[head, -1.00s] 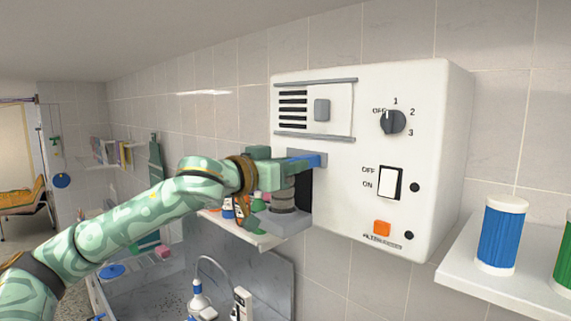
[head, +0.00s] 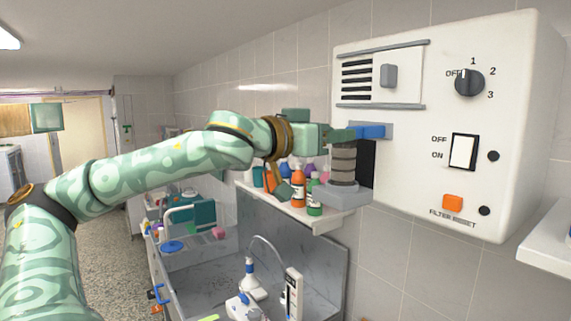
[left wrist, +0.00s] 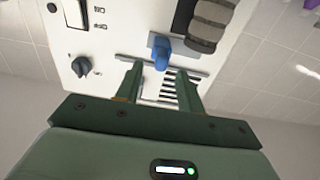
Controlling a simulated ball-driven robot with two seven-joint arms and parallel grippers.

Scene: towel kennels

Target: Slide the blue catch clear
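The blue catch (head: 372,131) sits on a grey plate on the front of the white wall box (head: 410,185), above a dark opening. In the left wrist view the catch (left wrist: 161,52) stands out from its plate just ahead of my fingertips. My left gripper (head: 345,134) is level with the catch in the head view, its fingertips close to it. In the left wrist view the two fingers of this gripper (left wrist: 158,72) are spread apart, with no object clearly held between them. Whether a finger touches the catch is unclear. My right gripper is out of view.
A ribbed cylinder (head: 343,163) on a grey base juts out below the catch, close to my gripper. The box also carries a dial (head: 469,83), a rocker switch (head: 463,152) and an orange button (head: 453,202). Bottles (head: 298,187) crowd a shelf below.

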